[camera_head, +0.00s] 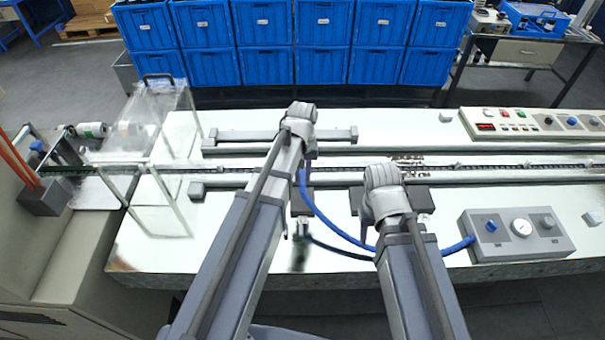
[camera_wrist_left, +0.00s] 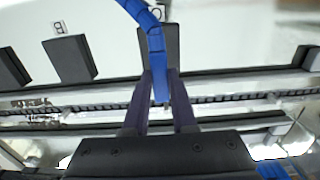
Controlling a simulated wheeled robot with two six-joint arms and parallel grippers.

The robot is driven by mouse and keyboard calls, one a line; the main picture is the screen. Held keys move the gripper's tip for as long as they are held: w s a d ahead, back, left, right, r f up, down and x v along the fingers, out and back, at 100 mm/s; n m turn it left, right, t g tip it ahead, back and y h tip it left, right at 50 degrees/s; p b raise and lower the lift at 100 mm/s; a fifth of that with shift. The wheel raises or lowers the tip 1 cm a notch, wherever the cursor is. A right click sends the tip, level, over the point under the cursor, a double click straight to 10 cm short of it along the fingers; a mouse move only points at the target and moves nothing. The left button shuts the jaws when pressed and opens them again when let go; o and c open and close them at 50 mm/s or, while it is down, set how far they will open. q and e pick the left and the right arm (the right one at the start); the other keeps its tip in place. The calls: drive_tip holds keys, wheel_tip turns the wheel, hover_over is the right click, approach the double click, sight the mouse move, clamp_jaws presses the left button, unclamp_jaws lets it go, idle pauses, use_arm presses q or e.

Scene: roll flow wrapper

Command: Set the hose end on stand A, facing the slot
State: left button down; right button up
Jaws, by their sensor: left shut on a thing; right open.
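The blue hose (camera_head: 320,212) runs from the pressure-gauge box up to my left gripper (camera_head: 303,140). In the left wrist view my left gripper (camera_wrist_left: 160,85) is shut on the hose end (camera_wrist_left: 159,93), its fingers either side of it. A dark stand (camera_wrist_left: 168,48) lies just beyond the fingertips, its label partly hidden by the hose. Stand B (camera_wrist_left: 70,58) is to its left in that view. I cannot tell whether the hose end touches the stand. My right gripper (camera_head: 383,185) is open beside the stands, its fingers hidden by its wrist.
A conveyor chain (camera_wrist_left: 220,103) between long rails crosses the table behind the stands. The gauge box (camera_head: 515,236) stands at front right, and a control panel (camera_head: 535,122) at back right. A clear guard (camera_head: 160,130) covers the left end. Blue crates (camera_head: 265,65) line the back.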

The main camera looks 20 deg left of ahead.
use_arm(q)
drive_tip(key=shift+f+b, duration=2.1)
drive_tip(key=shift+f, duration=0.3)
drive_tip(key=shift+r, duration=0.1)
drive_tip(key=shift+d, duration=0.1)
